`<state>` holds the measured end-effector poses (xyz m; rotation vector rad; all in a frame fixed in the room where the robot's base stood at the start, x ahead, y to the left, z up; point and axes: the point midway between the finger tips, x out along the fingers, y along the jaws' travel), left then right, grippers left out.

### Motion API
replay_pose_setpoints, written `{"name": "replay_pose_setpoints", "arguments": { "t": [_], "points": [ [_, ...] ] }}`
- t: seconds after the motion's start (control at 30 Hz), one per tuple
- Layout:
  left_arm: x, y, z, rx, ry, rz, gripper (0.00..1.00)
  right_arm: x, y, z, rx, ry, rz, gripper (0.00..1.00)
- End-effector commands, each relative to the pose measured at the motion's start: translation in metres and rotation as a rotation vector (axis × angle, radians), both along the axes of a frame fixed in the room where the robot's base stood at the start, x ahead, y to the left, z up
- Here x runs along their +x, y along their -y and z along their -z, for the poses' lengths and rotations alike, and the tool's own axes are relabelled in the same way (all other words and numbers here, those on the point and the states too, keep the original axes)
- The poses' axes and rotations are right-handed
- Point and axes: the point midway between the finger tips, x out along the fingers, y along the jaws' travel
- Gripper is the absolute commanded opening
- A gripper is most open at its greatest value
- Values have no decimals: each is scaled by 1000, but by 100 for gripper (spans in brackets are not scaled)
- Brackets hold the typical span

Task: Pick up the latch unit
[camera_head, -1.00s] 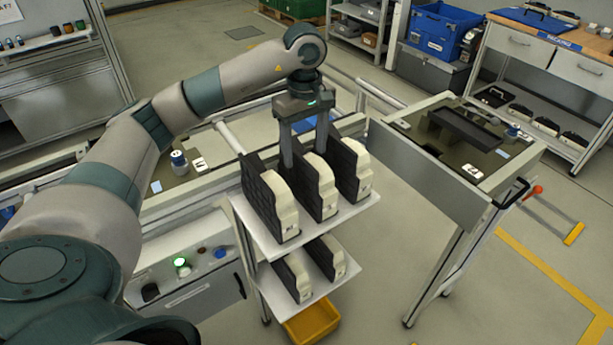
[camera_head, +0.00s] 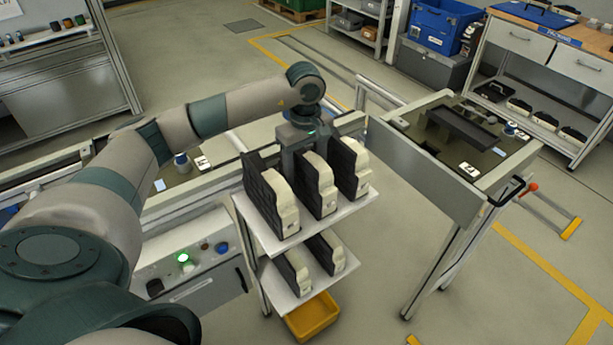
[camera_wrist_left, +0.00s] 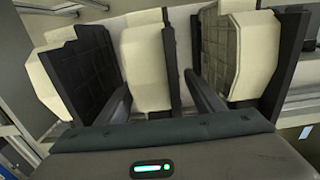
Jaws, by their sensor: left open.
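Three latch units, each with a black plate and a cream body, stand upright in a row on the upper shelf (camera_head: 285,245) of a small rack. The middle latch unit (camera_head: 319,184) is between the left (camera_head: 283,207) and right (camera_head: 356,172) ones. My left gripper (camera_head: 304,153) points down at the middle unit, its lower fingers partly hidden by the units. In the left wrist view its open fingers (camera_wrist_left: 157,88) lie on either side of the middle unit (camera_wrist_left: 147,66). I cannot tell whether they touch it. My right gripper is not in view.
Two more such units (camera_head: 296,272) stand on the lower shelf, above a yellow bin (camera_head: 313,317). The neighbouring units leave narrow gaps beside the fingers. A table with a dark fixture (camera_head: 464,128) stands right; a conveyor (camera_head: 190,190) runs behind. A control box (camera_head: 195,270) is left of the rack.

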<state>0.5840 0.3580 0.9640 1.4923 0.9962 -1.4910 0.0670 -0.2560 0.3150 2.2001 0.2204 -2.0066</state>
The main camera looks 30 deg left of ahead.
Motion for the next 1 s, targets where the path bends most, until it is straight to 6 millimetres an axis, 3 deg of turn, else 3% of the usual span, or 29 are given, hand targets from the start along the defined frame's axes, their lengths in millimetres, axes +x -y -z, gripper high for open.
{"name": "replay_pose_setpoints", "arguments": {
  "t": [0.23,0.43,0.93,1.0],
  "points": [
    [3,1,23,0,-5,-1,62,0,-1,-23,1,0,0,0],
    [3,1,44,0,-3,0,62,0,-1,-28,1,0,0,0],
    [3,0,47,0,-1,0,62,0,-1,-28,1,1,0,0],
    [3,0,47,0,-1,0,47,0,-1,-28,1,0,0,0]
  ]
}}
